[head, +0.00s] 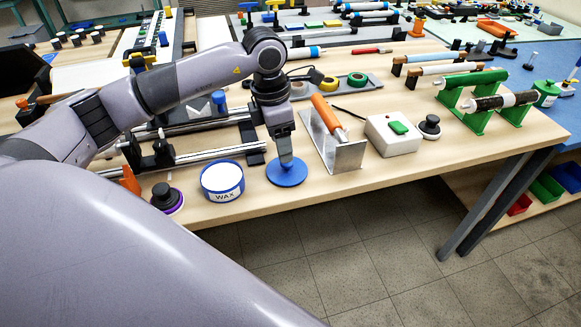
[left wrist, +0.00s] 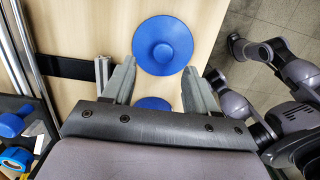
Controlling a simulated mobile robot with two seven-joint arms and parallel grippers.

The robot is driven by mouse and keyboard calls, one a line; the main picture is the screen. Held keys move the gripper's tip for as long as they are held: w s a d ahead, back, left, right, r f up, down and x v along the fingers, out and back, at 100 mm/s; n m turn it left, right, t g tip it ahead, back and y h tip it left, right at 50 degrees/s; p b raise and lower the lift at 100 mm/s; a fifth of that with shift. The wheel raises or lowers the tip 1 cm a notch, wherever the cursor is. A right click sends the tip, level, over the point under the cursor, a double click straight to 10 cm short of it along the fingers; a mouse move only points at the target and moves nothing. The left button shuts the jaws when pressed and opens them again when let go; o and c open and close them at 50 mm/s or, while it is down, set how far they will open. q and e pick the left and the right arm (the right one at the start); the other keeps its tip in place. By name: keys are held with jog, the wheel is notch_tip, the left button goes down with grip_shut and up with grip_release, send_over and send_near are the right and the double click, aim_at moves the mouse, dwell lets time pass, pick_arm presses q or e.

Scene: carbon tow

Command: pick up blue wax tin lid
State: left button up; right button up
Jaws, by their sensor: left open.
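The blue wax tin lid (head: 287,174) lies on the wooden table near its front edge. It is a round blue disc with a raised centre in the left wrist view (left wrist: 162,45). My left gripper (head: 286,160) points down over the lid in the head view and hides part of it. In the left wrist view the two fingers (left wrist: 160,85) are apart, with the lid largely beyond their tips. A second blue patch (left wrist: 153,103) shows between the fingers; I cannot tell what it belongs to. The wax tin (head: 222,183), white inside, stands left of the lid. My right gripper does not show clearly.
Right of the lid stands a metal holder (head: 335,145) with an orange-handled tool. A white box with a green button (head: 393,134) is farther right. Metal rails (head: 190,155) lie behind the tin. A black-knobbed puck (head: 165,197) sits left of it. The front edge is close.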

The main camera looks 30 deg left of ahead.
aim_at(287, 167)
pick_arm(q)
jog(key=shift+w+d+f+p, duration=0.1)
jog(key=shift+d+f+p, duration=0.15)
jog(key=shift+f, duration=0.9)
jog(key=shift+w+d+f+p, duration=0.1)
jog(key=shift+d+f, duration=0.1)
jog(key=shift+f, duration=0.95)
grip_shut()
